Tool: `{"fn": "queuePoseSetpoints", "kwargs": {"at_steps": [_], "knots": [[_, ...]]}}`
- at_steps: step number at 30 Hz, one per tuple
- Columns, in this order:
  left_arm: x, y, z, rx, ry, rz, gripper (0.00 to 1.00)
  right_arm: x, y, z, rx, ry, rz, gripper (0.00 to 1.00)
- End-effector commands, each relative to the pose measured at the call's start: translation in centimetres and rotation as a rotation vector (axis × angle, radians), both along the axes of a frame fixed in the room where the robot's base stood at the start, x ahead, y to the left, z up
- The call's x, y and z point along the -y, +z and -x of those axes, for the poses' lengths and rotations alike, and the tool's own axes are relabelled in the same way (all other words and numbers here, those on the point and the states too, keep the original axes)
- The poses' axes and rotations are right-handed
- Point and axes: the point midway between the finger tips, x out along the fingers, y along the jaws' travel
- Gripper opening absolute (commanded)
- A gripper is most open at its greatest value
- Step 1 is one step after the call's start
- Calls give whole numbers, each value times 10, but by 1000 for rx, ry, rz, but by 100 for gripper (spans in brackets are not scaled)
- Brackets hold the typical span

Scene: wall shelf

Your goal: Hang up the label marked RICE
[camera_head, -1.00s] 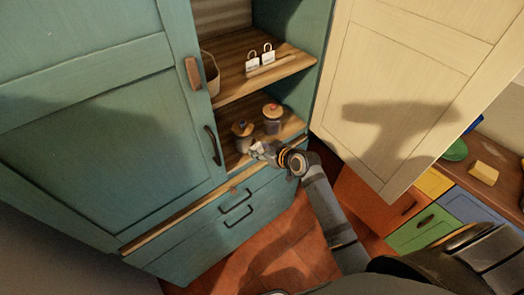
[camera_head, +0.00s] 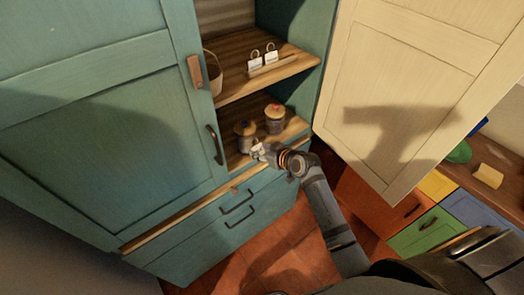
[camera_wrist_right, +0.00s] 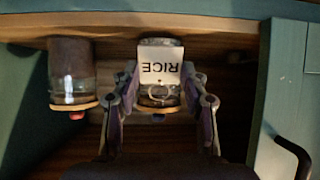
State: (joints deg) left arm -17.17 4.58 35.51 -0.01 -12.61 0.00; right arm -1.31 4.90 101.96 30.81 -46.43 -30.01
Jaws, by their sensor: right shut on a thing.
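The white label marked RICE (camera_wrist_right: 160,66), with a ring at one end, shows upside down in the right wrist view. My right gripper (camera_wrist_right: 160,82) is shut on it, one finger at each side. In the head view the gripper (camera_head: 259,150) is at the front of the lower shelf, with the label (camera_head: 257,147) a small white patch. Just behind the label is a glass jar (camera_head: 246,143) with a wooden lid and a bluish knob. I cannot tell whether the ring touches this jar. My left gripper is not in view.
A dark-filled jar (camera_head: 275,124) with a red knob stands to the right on the same shelf. Two other white labels (camera_head: 255,64) hang on a small stand on the upper shelf, beside a basket (camera_head: 212,76). An open cream door (camera_head: 395,110) bounds the right side.

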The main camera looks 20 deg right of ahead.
Motion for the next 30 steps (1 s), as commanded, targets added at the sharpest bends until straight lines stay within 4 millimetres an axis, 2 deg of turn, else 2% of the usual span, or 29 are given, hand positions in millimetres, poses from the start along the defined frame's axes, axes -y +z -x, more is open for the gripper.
{"fn": "queuePoseSetpoints", "kwargs": {"at_steps": [13,14,19,30], "knots": [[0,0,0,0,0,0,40,0,0,0,0,1,1,34],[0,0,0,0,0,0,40,0,0,0,0,1,1,48],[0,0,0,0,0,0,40,0,0,0,0,1,1,71],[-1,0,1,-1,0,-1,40,3,2,4,-1,0,3,71]]}}
